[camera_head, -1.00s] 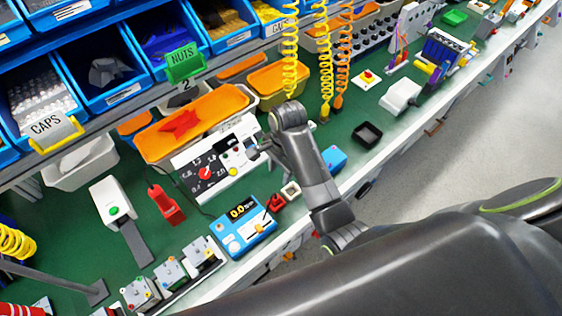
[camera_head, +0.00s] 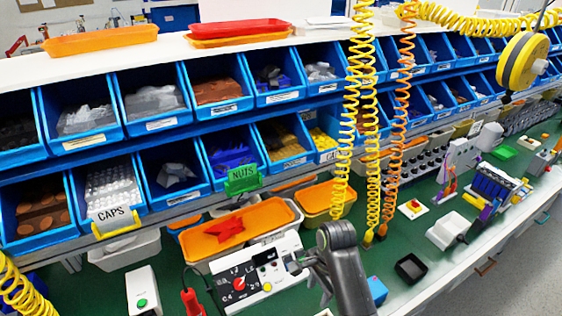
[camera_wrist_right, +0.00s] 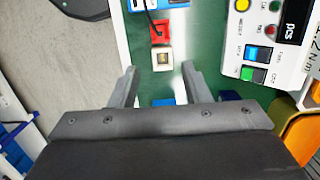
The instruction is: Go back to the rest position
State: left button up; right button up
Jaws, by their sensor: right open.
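The white control panel (camera_head: 288,243) with a red rotary knob (camera_head: 239,284) and a dial scale stands on the green bench in the head view. Its right-hand part, with buttons and a small display, shows at the right of the wrist view (camera_wrist_right: 283,62). My right gripper (camera_head: 297,264) is at the panel's right side; whether it touches the panel cannot be told in the head view. In the wrist view my right gripper (camera_wrist_right: 159,74) is open, with nothing between its fingers, above the green bench. My left gripper is not in view.
Yellow and orange coiled hoses (camera_head: 364,120) hang close to my right arm. A black square tray (camera_head: 410,268) and a blue box (camera_head: 377,290) lie to the right. Blue bins line the back.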

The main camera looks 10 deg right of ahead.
jog(key=s+d+n+t+h, duration=0.2)
jog(key=s+d+n, duration=0.55)
jog(key=s, duration=0.45)
jog(key=s+d+n+t+h, duration=0.1)
jog(key=s+d+n+t, duration=0.1)
jog(key=s+d+n, duration=0.75)
notch_tip(320, 180, down, 31)
jog(key=s+m+g+b, duration=0.1)
jog(key=s+m+b, duration=0.25)
jog(key=b, duration=0.35)
jog(key=s+a+f+b, duration=0.1)
jog(key=s+f+b, duration=0.2)
jog(key=s+f, duration=0.4)
jog(key=s+a+f+g+b, duration=0.1)
jog(key=s+f+b, duration=0.2)
jog(key=s+f, duration=0.4)
notch_tip(320, 180, down, 8)
jog(key=shift+s+r+y, duration=0.15)
jog(key=shift+r+y, duration=0.05)
jog(key=shift+y, duration=0.1)
